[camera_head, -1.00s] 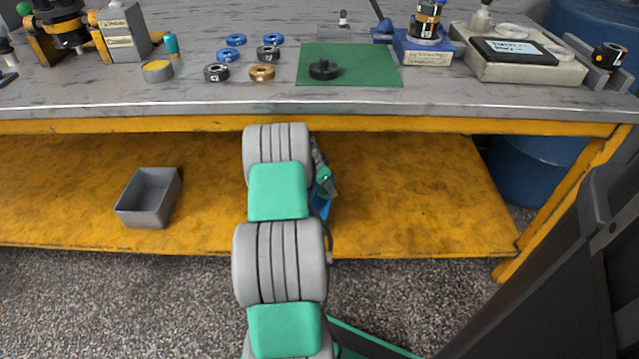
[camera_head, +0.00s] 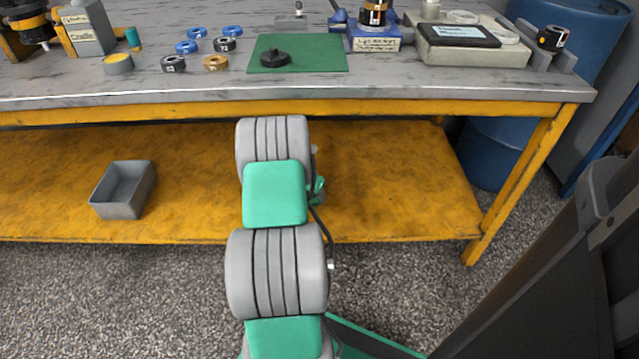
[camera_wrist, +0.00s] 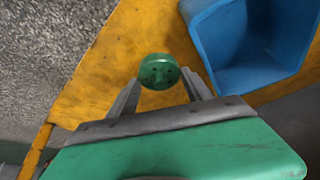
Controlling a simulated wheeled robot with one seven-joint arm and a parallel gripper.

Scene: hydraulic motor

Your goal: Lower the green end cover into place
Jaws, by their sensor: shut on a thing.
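The green end cover (camera_wrist: 159,71) is a small round green disc with holes in its face. It shows in the wrist view between the fingertips of my gripper (camera_wrist: 160,80), which is shut on it. The gripper and cover are above the yellow lower shelf (camera_wrist: 110,70), beside a blue bin (camera_wrist: 250,70). In the head view my arm hides the cover and most of the gripper. On the bench, a black and orange motor part (camera_head: 373,14) stands on a blue fixture (camera_head: 374,40); its top is cut off by the picture edge.
The yellow-framed bench top (camera_head: 430,83) is above the shelf. A green mat (camera_head: 320,57) holds a black knobbed part (camera_head: 275,58). Several blue, black and brass rings lie left of it. A grey bin (camera_head: 123,190) sits on the shelf. A grey tray (camera_head: 475,52) stands at the right.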

